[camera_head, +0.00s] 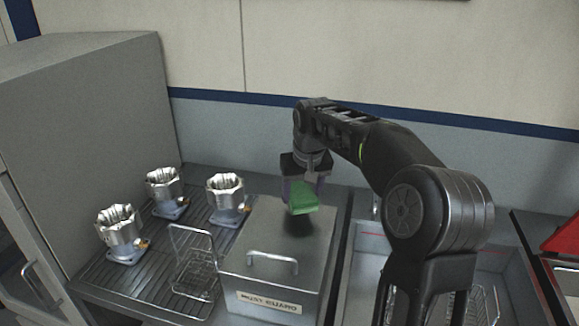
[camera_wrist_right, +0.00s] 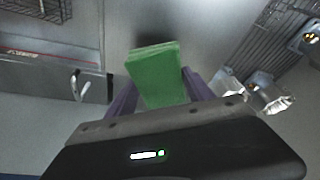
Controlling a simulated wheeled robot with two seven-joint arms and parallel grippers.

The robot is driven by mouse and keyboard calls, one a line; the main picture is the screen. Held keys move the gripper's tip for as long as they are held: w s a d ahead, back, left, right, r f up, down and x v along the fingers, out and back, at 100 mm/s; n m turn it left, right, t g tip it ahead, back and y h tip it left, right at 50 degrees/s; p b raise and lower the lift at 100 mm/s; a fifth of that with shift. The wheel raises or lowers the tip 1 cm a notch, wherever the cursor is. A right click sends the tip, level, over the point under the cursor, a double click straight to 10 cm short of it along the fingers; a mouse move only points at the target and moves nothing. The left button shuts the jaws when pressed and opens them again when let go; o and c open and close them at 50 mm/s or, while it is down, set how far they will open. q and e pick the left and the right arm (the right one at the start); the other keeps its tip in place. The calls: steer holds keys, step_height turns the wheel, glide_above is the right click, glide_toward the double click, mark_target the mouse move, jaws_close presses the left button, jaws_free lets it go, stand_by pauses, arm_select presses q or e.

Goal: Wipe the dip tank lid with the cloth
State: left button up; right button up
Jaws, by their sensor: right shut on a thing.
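The dip tank lid (camera_head: 262,236) is a flat grey metal top with a bar handle (camera_head: 272,261) near its front edge. A green cloth (camera_head: 303,200), folded into a block, is held between the fingers of my right gripper (camera_head: 303,190). The cloth is over the back right part of the lid, with a dark shadow below it; it looks a little above the surface. In the right wrist view the cloth (camera_wrist_right: 158,75) sits between the two purple-grey fingers. My left gripper is not in view.
Several machined housings (camera_head: 226,192) stand on the slatted drain board (camera_head: 150,268) left of the tank. A wire basket (camera_head: 195,270) is close beside the tank's left side. An open sink-like basin (camera_head: 368,262) lies to the right, partly hidden by my right arm.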

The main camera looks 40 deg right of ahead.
step_height(320, 180, up, 3)
steer(key=shift+w+d+f+p, duration=0.15)
steer(key=shift+f+p, duration=0.05)
steer(key=shift+p, duration=0.6)
steer(key=shift+r, duration=1.05)
